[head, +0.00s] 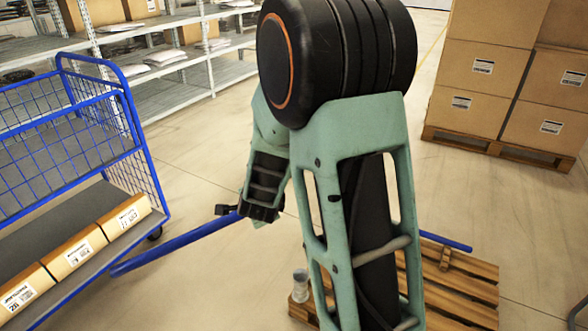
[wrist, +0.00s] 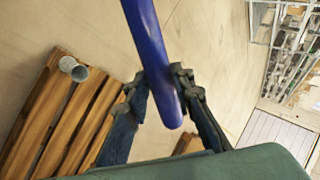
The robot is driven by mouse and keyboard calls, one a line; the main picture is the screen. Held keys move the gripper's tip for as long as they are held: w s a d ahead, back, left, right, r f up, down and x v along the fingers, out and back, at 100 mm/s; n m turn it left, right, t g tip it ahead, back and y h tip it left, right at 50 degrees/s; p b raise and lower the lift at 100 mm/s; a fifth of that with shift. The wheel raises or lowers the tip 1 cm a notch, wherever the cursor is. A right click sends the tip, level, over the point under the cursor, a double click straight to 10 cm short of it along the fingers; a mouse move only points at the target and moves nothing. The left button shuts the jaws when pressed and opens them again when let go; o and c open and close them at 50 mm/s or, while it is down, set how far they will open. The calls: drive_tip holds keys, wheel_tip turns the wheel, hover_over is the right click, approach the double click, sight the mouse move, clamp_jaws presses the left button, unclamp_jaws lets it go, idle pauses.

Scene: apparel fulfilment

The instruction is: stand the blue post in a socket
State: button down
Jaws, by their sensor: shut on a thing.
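The blue post (head: 170,248) is a long, straight bar held clear of the floor. In the head view it slants from my gripper (head: 248,212) down to the left, its far end near the blue cart. In the wrist view the post (wrist: 148,40) runs from the top edge down between the fingers of my gripper (wrist: 163,88), which is shut on it near one end. A grey, open-topped cylindrical socket (head: 300,284) stands at a corner of the wooden pallet (head: 460,290). The socket (wrist: 74,69) also shows in the wrist view, apart from the post. My arm hides part of the pallet.
A blue wire cart (head: 140,140) with boxes stands at left. Another blue bar (head: 446,241) shows over the pallet's back edge. Stacked cartons (head: 490,75) stand at back right, shelving (head: 180,75) at back left. The floor between cart and pallet is clear.

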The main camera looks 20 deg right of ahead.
drive_tip(key=w+d+r+n+t+h, duration=0.1)
drive_tip(key=d+r+n+h, duration=0.25)
drive_tip(key=d+h, duration=0.25)
drive_tip(key=d+r+n+t+h, duration=0.1)
drive_tip(key=d+r+n+h, duration=0.2)
drive_tip(key=d+r+h, duration=0.3)
wheel_tip(320, 180, down, 17)
drive_tip(key=b, duration=0.9)
drive_tip(key=shift+d, duration=0.3)
